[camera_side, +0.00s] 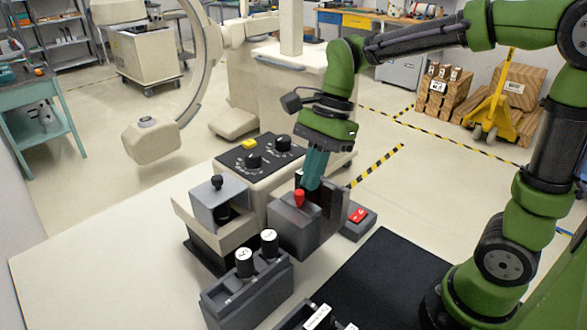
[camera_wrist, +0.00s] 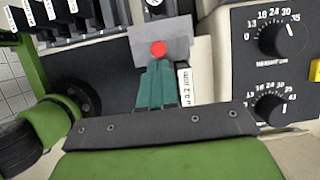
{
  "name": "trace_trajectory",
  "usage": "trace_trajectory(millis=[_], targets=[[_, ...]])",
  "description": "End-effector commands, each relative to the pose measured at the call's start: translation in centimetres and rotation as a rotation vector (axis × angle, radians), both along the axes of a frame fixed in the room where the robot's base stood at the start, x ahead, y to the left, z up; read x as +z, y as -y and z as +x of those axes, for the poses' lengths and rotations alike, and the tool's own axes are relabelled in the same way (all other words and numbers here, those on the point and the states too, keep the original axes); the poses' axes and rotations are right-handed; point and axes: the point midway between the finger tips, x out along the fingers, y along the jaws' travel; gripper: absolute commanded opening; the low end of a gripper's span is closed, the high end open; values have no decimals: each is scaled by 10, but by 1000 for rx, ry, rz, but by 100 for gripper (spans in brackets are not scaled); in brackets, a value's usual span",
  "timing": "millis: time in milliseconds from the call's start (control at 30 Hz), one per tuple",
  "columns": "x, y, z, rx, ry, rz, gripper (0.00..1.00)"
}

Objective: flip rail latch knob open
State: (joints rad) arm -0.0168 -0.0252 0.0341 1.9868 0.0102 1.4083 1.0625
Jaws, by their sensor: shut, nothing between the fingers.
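A red knob (camera_side: 299,198) stands up from a dark grey block (camera_side: 285,232) on the white table. It is the likely latch knob, but no label on it can be read in the side view. In the wrist view the red knob (camera_wrist: 158,48) shows just past my fingertips, against a grey plate (camera_wrist: 178,40). My gripper (camera_side: 312,186) points down with its teal fingers together and empty, just behind and right of the knob. The fingers also show in the wrist view (camera_wrist: 157,64). I cannot tell whether they touch the knob.
A dark upright plate (camera_side: 333,205) stands close to the right of my fingers. A dial panel (camera_side: 263,157) is behind left, and a grey box with a black knob (camera_side: 218,195) is left. A red switch (camera_side: 358,215) sits right. A black mat (camera_side: 378,282) is clear.

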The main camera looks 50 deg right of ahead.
Motion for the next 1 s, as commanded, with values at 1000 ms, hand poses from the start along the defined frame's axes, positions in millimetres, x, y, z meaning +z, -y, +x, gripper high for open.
trace_trajectory(millis=[1000], targets=[[0, -11, 0, -3, -2, 1, 0]])
